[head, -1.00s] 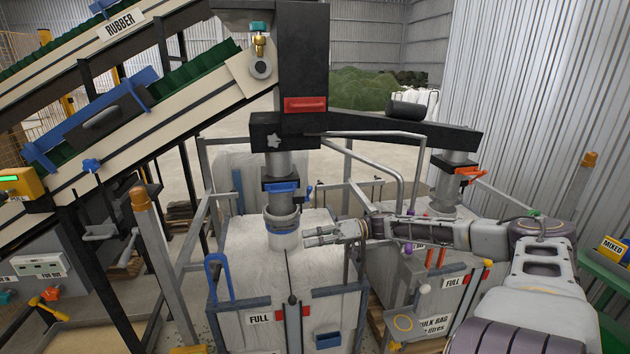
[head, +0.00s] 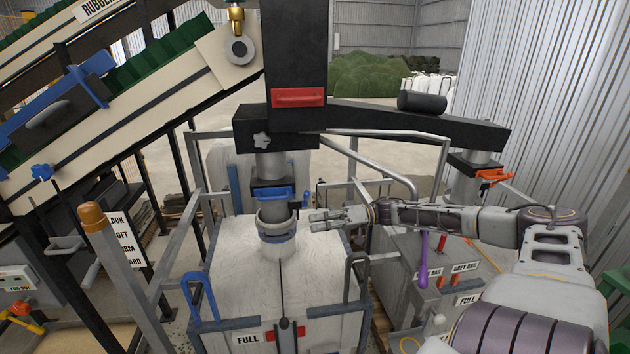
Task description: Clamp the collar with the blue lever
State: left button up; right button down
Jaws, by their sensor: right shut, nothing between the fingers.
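The grey collar (head: 276,216) sits around the lower end of the left filling spout, above the white bulk bag (head: 315,262). A blue handle (head: 272,194) shows on the spout just above the collar. A small blue lever sits at its right side; its exact position is too small to tell. My right gripper (head: 314,222) comes in from the right. Its fingers are shut and empty, pointing left, with the tips a short way right of the collar and apart from it in the picture. My left gripper is not in view.
A second spout with an orange handle (head: 493,177) stands at the right. A grey post with an orange cap (head: 93,216) and a blue hoop (head: 200,297) stand at left. A black beam (head: 420,128) runs above my right arm. A conveyor slopes across the upper left.

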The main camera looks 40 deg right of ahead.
aim_at(306, 194)
jog(key=i+l, duration=0.15)
jog(key=l, duration=0.2)
jog(key=i+l, duration=0.2)
jog(key=l, duration=0.15)
jog(key=i+l, duration=0.15)
jog(key=l, duration=0.2)
jog(key=i+l, duration=0.15)
jog(key=l, duration=0.2)
